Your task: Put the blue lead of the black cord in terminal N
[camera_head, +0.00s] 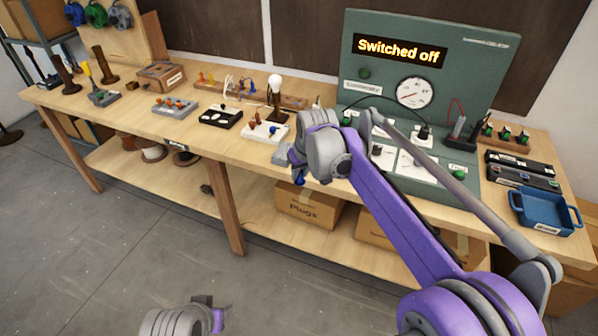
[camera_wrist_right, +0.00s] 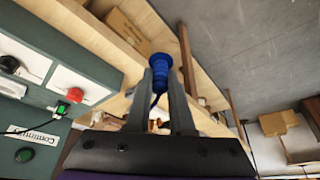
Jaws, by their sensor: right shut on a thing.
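My right gripper (camera_head: 297,166) is in front of the bench's front edge. In the right wrist view its two fingers (camera_wrist_right: 160,75) are closed on a ribbed blue piece (camera_wrist_right: 161,65), with a thin dark strand below it. The blue piece also shows below the gripper in the head view (camera_head: 299,178). I cannot tell whether it is the cord's blue lead. A white block with brown knobs (camera_head: 264,133) stands on the bench just left of the gripper; no N marking is readable. My left gripper (camera_head: 217,315) is low at the picture's bottom, small, its jaws unclear.
A green test panel (camera_head: 420,50) reading "Switched off" stands at the back right. A black block (camera_head: 217,118), a blue-grey block with orange knobs (camera_head: 172,107) and a blue tray (camera_head: 545,212) are on the bench. Boxes (camera_head: 308,205) sit on the lower shelf.

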